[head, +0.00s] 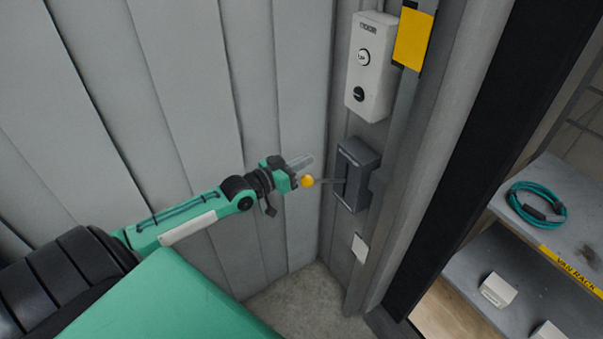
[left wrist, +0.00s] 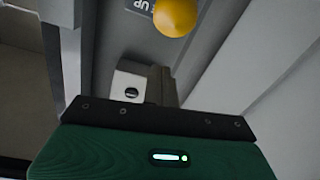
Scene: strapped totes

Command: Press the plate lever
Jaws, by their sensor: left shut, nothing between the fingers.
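The plate lever is a thin dark rod with a yellow ball knob (head: 307,181), sticking out of a dark grey box (head: 355,174) on the wall post. My left gripper (head: 300,164) is shut and empty, with its fingertips right at the knob and slightly above it in the head view. I cannot tell whether they touch. In the left wrist view the yellow knob (left wrist: 175,17) is at the top, beyond the fingers (left wrist: 160,85). A label ending in "UP" shows behind it. My right gripper is not in view.
A white door control box (head: 371,66) with two round buttons is above the lever box. A yellow plate (head: 412,38) is on the post. At right, a grey rack (head: 560,225) holds a teal cable coil (head: 536,203) and white boxes. Corrugated wall panels stand behind my arm.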

